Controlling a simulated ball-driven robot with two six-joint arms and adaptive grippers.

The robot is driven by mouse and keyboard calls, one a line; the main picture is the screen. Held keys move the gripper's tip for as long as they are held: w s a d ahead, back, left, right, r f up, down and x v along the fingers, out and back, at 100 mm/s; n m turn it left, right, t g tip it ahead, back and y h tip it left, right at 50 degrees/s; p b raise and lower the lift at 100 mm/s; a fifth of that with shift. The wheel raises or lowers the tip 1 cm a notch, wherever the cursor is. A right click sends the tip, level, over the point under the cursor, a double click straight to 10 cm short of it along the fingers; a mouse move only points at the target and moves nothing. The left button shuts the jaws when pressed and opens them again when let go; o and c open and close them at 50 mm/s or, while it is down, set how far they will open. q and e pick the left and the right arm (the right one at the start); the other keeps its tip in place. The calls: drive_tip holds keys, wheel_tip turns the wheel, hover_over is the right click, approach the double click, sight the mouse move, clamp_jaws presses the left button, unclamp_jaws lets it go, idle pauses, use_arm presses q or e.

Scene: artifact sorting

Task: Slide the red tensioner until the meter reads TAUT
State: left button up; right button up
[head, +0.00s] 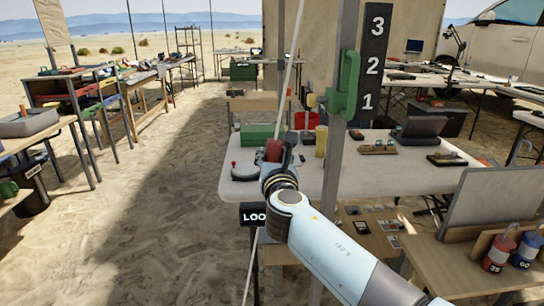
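The red tensioner (273,149) shows as a small red block on a pale slanted line (294,50), which runs from the top of the head view down past my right wrist. My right gripper (281,152) is at the tensioner, with dark finger parts beside it. My wrist hides the lower side, so I cannot tell whether the fingers are closed on it. A black meter sign (253,217) below shows white letters "LOO"; my arm covers the rest. My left gripper is not in view.
A grey post (335,165) stands just right of my gripper, with a green cleat (346,84) and a black 3-2-1 board (374,60). A white table (400,180) with several small items lies behind. Open sand (160,220) is at left.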

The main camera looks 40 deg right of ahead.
sight(275, 147)
clamp_jaws()
drive_tip(key=shift+r, duration=0.1)
drive_tip(key=r+p, duration=0.3)
drive_tip(key=shift+s+d, duration=0.1)
drive_tip(key=shift+d, duration=0.1)
drive_tip(key=shift+f, duration=0.15)
drive_tip(key=o, duration=0.7)
unclamp_jaws()
drive_tip(key=shift+f, duration=0.1)
drive_tip(key=shift+c, duration=0.2)
